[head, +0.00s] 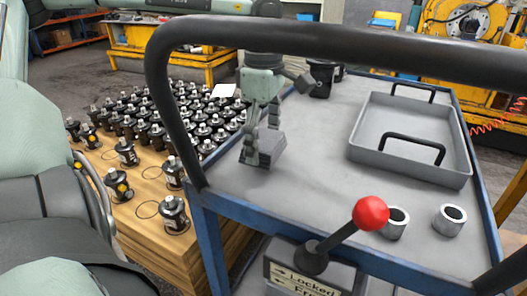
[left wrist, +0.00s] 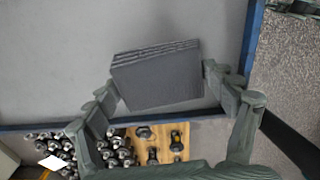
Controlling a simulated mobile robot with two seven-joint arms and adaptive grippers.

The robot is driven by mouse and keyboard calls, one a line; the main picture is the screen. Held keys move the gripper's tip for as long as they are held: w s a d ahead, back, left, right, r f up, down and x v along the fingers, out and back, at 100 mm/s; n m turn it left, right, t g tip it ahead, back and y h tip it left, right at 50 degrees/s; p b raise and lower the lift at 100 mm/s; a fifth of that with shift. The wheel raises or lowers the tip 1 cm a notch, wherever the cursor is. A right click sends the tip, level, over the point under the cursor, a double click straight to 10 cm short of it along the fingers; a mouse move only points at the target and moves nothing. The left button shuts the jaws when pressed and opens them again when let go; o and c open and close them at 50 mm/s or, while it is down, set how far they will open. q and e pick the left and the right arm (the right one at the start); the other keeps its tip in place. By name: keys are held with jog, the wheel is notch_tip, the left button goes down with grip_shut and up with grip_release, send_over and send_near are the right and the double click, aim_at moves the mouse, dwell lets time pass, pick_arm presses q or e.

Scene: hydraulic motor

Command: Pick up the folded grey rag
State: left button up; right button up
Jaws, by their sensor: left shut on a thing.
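The folded grey rag (head: 270,149) is a small dark grey block with layered folds, near the left edge of the cart's grey top in the head view. My left gripper (head: 261,141) reaches down from above with its fingers on either side of the rag and is shut on it. In the left wrist view the rag (left wrist: 157,82) sits between the fingertips of the left gripper (left wrist: 160,84), its layered edge facing away. I cannot tell whether the rag touches the cart top or is just above it. My right gripper is not in view.
The blue-framed cart (head: 310,170) carries a grey tray (head: 400,125), two metal rings (head: 449,219) and a dark motor part (head: 322,80). A black handrail (head: 170,110) and a red-knobbed lever (head: 370,213) stand in front. Several motors crowd a wooden pallet (head: 140,215) at left.

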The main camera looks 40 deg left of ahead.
pick_arm(q)
jog(key=s+a+r, duration=0.2)
jog(key=a+r, duration=0.5)
jog(key=a, duration=0.4)
jog(key=shift+a+r, duration=0.25)
jog(key=shift+r, duration=0.15)
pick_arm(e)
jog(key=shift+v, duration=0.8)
pick_arm(q)
jog(key=shift+s, duration=0.1)
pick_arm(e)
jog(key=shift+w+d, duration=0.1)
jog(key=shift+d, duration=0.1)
